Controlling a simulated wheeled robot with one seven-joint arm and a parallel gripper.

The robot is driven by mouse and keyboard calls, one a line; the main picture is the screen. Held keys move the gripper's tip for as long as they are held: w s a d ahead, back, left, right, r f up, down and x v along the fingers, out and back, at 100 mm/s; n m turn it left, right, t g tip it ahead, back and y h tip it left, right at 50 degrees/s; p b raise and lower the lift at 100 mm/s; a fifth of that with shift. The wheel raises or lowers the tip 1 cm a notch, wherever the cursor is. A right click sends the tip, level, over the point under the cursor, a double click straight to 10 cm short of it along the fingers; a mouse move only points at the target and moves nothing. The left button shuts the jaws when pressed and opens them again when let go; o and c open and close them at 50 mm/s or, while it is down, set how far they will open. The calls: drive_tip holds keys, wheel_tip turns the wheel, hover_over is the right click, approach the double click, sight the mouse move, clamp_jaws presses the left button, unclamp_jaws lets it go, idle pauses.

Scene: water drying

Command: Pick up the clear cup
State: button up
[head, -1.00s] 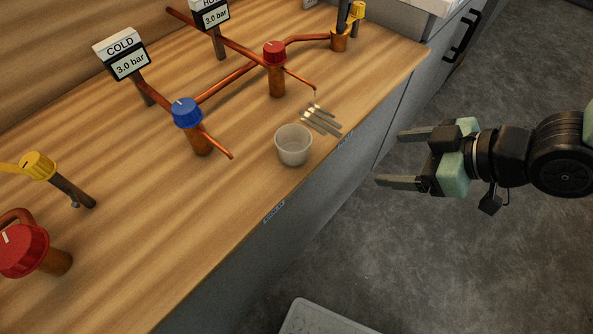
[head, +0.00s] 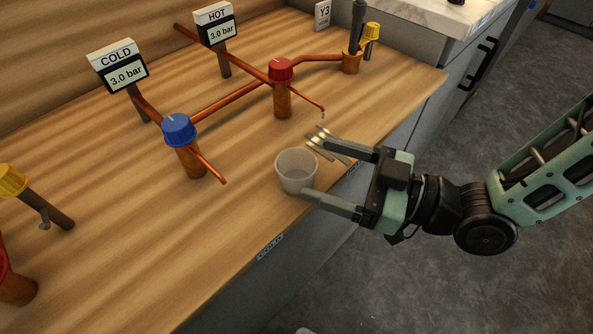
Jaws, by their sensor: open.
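The clear cup (head: 296,170) is a translucent, open-topped cup standing upright on the wooden counter (head: 240,225) near its front edge. My gripper (head: 314,170) is open and comes in from the right. One finger lies behind the cup's right side, its tip by the metal strips. The other finger's tip is at the cup's lower right side, in front of it. The cup is at the mouth of the jaws; I cannot tell whether a finger touches it.
Thin metal strips (head: 322,140) lie just behind the cup. A copper pipe with a blue knob (head: 179,130) stands left of it, and one with a red knob (head: 281,71) behind. The counter in front and to the left is clear.

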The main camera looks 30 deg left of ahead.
sight(280, 159)
drive_tip(key=a, duration=0.5)
drive_tip(key=s+a, duration=0.1)
drive_tip(key=a, duration=0.1)
drive_tip(key=shift+a+f, duration=0.15)
drive_tip(key=shift+f, duration=0.15)
drive_tip(key=c, duration=1.1)
